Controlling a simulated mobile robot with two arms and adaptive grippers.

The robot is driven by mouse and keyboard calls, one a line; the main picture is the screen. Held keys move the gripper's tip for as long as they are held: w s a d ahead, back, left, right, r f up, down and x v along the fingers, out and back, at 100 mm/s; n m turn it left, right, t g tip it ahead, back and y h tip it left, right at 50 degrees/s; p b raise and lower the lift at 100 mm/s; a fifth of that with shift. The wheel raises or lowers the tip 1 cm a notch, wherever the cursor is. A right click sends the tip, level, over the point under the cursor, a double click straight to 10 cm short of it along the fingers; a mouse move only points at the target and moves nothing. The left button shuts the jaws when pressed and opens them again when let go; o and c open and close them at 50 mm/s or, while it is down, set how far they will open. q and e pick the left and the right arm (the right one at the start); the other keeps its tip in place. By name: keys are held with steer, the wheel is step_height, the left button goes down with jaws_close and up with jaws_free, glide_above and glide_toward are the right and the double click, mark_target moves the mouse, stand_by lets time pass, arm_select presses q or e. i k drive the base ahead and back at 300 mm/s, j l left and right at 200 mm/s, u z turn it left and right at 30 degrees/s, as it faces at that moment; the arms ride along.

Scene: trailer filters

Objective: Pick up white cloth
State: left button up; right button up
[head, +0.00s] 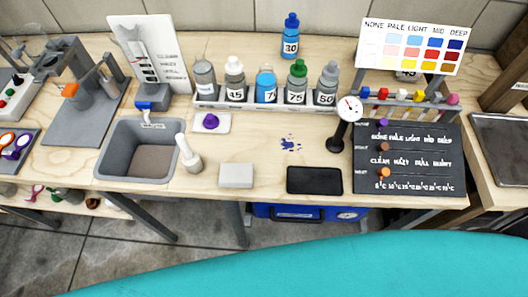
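A pale grey-white folded cloth (236,175) lies flat near the front edge of the wooden bench, to the right of the sink and left of a black mat. It looks like a small rectangular pad, and nothing covers it. Neither my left gripper nor my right gripper shows in the head view.
A grey sink (112,139) and a white-handled tool (188,153) stand left of the cloth. A black mat (314,181), blue spill (291,144), gauge (349,109) and dark board (420,160) are to its right. Several bottles line a rack (265,104) behind it.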

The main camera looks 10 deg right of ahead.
mark_target(232, 175)
steer(key=k+l+u, duration=0.25)
steer(key=l+u, duration=0.15)
steer(key=k+l+u, duration=0.6)
steer(key=u, duration=0.2)
steer(key=k, duration=0.1)
